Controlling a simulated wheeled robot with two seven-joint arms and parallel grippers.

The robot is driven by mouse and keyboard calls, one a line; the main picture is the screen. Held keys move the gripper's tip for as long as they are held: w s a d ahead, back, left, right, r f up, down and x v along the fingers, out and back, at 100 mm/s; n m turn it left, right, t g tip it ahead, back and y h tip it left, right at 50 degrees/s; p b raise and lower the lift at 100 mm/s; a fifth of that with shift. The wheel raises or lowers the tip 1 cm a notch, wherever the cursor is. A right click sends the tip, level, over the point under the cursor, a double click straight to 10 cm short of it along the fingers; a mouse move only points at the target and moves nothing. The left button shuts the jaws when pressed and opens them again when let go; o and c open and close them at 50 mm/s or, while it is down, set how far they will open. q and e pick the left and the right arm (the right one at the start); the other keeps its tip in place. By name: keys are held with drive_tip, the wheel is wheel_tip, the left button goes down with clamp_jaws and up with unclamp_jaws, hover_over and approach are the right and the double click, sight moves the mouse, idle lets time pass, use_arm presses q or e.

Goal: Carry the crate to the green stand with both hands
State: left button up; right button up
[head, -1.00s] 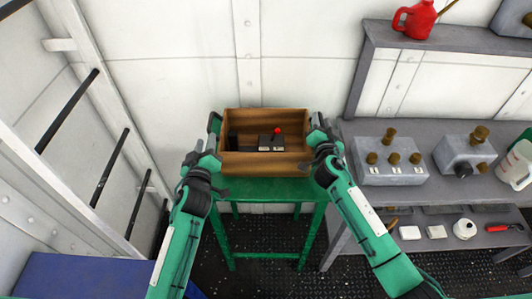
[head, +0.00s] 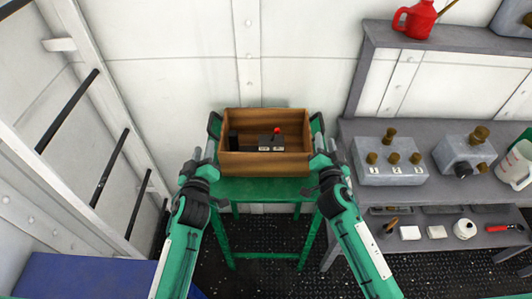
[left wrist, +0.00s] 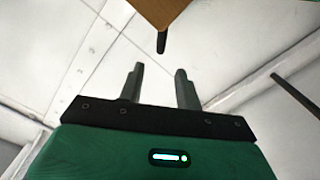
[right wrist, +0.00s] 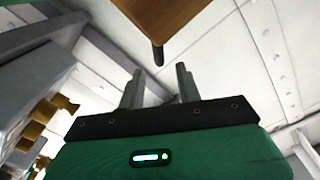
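The wooden crate (head: 265,168) sits upright on the green stand (head: 262,190) against the wall. It has a dark handle on each side. Inside are a dark block (head: 233,141) and a grey box with a red knob (head: 277,131). My left gripper (head: 203,152) is at the crate's left side, and my right gripper (head: 325,146) is at its right side. In the left wrist view the fingers (left wrist: 159,70) are apart and empty, with a handle (left wrist: 161,42) beyond their tips. The right wrist view shows the same: spread fingers (right wrist: 159,74), handle (right wrist: 158,54) beyond them.
A grey workbench (head: 415,205) stands close on the right, with valve boxes (head: 392,172) on top and small items on its lower shelf. A ladder-like frame (head: 75,150) is on the left. A blue surface (head: 85,276) is at the lower left. Dark floor lies around the stand.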

drive_tip(key=shift+s, duration=1.6)
